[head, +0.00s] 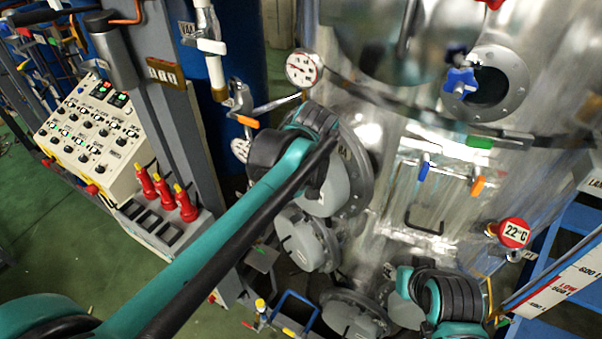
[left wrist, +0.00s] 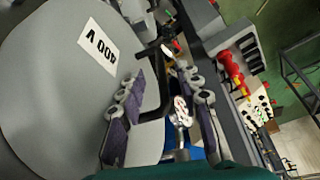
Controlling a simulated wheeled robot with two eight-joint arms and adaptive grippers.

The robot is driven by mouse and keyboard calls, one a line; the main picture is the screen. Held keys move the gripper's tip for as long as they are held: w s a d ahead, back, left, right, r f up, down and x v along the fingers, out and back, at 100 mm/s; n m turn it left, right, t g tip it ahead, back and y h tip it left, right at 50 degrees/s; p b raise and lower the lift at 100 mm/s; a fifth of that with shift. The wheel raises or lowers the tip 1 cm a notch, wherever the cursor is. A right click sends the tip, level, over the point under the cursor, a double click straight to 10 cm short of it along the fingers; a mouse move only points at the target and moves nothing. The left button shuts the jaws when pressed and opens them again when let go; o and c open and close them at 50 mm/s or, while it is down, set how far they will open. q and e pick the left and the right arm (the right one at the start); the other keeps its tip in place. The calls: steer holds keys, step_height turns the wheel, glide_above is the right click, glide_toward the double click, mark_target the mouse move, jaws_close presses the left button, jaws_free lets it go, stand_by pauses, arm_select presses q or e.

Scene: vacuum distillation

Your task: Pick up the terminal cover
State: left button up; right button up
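The head view hides the left fingers. My right wrist shows at the lower right, but its fingers are not visible.
More grey round covers (head: 305,240) sit below on the shiny metal vessel (head: 400,120). A control box (head: 90,130) and several red parts with yellow tips (head: 163,190) stand at left. A dial gauge (head: 303,68) is above. Green floor (head: 60,230) is open at left.

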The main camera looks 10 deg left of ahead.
arm_select(q)
steer(key=p+x, duration=0.1)
steer(key=x, duration=0.4)
steer(key=shift+a+f, duration=0.1)
jaws_close()
